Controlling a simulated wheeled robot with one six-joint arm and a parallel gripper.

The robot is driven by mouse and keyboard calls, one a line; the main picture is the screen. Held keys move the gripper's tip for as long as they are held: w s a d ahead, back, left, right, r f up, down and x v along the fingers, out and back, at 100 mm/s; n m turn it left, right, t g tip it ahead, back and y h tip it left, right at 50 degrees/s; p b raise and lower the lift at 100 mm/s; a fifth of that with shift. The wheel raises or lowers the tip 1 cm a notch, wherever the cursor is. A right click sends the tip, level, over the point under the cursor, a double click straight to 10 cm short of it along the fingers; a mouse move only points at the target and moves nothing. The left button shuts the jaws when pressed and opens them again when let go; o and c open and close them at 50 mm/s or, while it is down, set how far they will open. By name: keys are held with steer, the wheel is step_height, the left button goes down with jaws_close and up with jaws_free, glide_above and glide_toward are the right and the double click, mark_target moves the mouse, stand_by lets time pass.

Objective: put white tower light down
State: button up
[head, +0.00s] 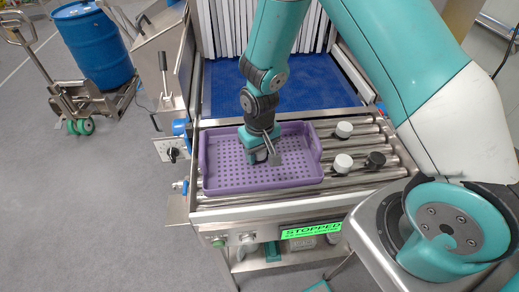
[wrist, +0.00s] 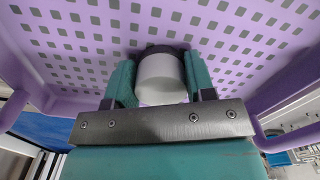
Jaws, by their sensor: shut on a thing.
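The white tower light (wrist: 162,80) is a short white cylinder with a dark base, seen in the wrist view between the two teal fingers. My gripper (wrist: 160,82) is shut on it. In the head view my gripper (head: 262,158) is over the purple perforated tray (head: 222,178), inside its rim, and mostly hides the light. The dark base is against or very close to the tray floor; I cannot tell if it touches. The tray floor around it is empty.
The tray sits on a roller conveyor (head: 350,180). Two white-topped pieces (head: 344,130) (head: 342,163) and a black one (head: 375,160) stand on the rollers to its right. A blue belt (head: 225,95) leads into the strip-curtained tunnel behind. A green panel reads STOPPED (head: 311,229).

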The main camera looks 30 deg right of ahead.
steer(key=shift+f, duration=0.1)
steer(key=o, duration=1.1)
step_height(320, 180, up, 12)
steer(key=b, duration=0.4)
steer(key=s+a+r+n+y, duration=0.1)
steer(key=s+a+r+n, duration=0.1)
steer(key=s+r, duration=0.2)
steer(key=s+a+r+n+y, duration=0.1)
steer(key=s+r, duration=0.3)
steer(key=s, duration=0.5)
steer(key=s+a+r+n+y, duration=0.2)
steer(key=s+a+r+n, duration=0.1)
steer(key=s, duration=0.3)
steer(key=shift+s+a+r, duration=0.15)
steer(key=shift+s+r, duration=0.1)
steer(key=shift+r, duration=0.5)
